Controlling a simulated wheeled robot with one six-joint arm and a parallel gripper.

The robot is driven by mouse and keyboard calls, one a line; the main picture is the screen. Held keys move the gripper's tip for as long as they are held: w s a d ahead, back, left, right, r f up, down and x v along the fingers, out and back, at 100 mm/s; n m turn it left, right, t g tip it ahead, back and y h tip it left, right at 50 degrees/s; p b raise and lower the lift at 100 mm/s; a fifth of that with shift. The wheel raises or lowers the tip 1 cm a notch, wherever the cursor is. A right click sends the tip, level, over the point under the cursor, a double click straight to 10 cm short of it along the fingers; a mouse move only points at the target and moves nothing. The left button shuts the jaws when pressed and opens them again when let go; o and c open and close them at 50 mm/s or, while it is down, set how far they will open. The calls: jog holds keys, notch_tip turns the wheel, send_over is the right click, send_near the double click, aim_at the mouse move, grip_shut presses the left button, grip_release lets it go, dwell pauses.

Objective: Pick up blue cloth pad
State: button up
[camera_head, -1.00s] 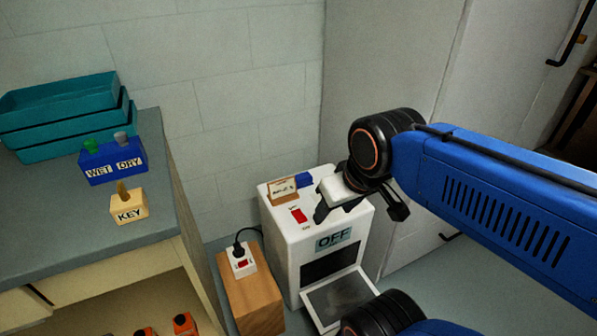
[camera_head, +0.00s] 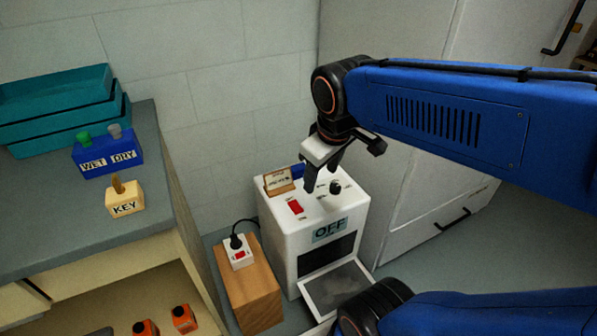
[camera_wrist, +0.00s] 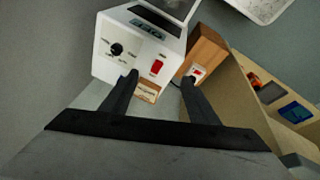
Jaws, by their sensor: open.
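The blue cloth pad (camera_head: 298,170) shows as a small blue piece at the back of the white machine's top, behind a small brown sign (camera_head: 279,181). My gripper partly covers it. My gripper (camera_head: 338,172) is open and empty, pointing down above the machine's top, close to the pad in the picture. In the wrist view the two fingers (camera_wrist: 160,78) are spread, with the red switch and the sign (camera_wrist: 148,91) showing between and beyond them. I cannot make out the pad in that view.
The white machine (camera_head: 290,237) has a red switch (camera_head: 296,208), a black knob (camera_head: 336,187), an OFF label and an open front flap (camera_head: 338,289). A wooden block (camera_head: 254,291) with a plug stands left of it. A bench (camera_head: 60,221) with teal trays is farther left.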

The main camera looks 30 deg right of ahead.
jog(key=w+d+n+g+h, duration=0.2)
jog(key=w+n, duration=0.5)
jog(key=w, duration=0.8)
jog(key=n+g+h, duration=0.2)
jog(key=n, duration=0.5)
send_near(298, 167)
jog(key=x, duration=0.3)
jog(key=shift+s+d, duration=0.15)
jog(key=shift+d, duration=0.2)
jog(key=shift+a+x, duration=0.15)
jog(key=shift+x, duration=1.2)
jog(key=shift+a+x, duration=0.1)
jog(key=shift+x, duration=1.2)
jog(key=shift+f, duration=0.1)
jog(key=c, duration=1.2)
notch_tip(298, 167, up, 10)
